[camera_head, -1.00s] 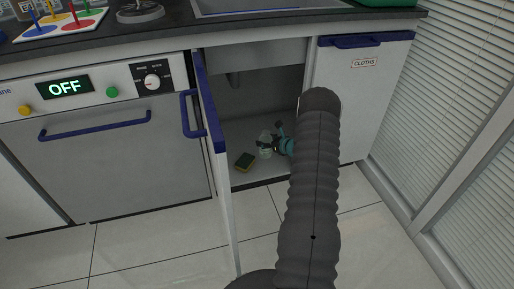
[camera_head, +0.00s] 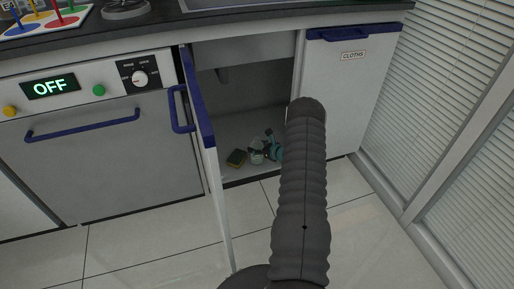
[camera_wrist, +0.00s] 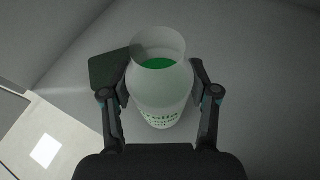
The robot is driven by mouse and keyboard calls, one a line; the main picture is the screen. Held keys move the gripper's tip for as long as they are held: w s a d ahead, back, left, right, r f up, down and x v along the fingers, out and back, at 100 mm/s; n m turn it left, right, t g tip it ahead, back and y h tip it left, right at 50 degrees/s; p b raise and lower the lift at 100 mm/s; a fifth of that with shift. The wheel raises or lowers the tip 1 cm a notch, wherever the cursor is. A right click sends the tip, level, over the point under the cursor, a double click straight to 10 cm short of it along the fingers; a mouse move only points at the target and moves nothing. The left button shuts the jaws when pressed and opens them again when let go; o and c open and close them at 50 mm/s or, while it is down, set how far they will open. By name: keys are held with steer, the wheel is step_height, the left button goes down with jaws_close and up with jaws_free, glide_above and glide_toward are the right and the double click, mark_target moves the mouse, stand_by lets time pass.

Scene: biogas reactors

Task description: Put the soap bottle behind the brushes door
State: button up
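The soap bottle (camera_wrist: 160,90) is a translucent white bottle with green liquid and green lettering. In the wrist view it is between the two fingers of my gripper (camera_wrist: 161,82), which press close on both its sides. In the head view the bottle (camera_head: 256,152) is inside the open cupboard under the sink, low near its floor; I cannot tell if it touches the floor. My gripper (camera_head: 268,148) reaches in from the right, partly hidden by my arm. The cupboard's white door (camera_head: 212,165) with a blue handle stands open; no label shows on it.
The door labelled CLOTHS (camera_head: 350,95) is closed at right. An appliance reading OFF (camera_head: 110,150) stands left of the open door.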

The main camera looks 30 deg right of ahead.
steer(key=o, duration=0.4)
steer(key=shift+r+p, duration=0.25)
steer(key=shift+p, duration=0.05)
steer(key=v, duration=1.2)
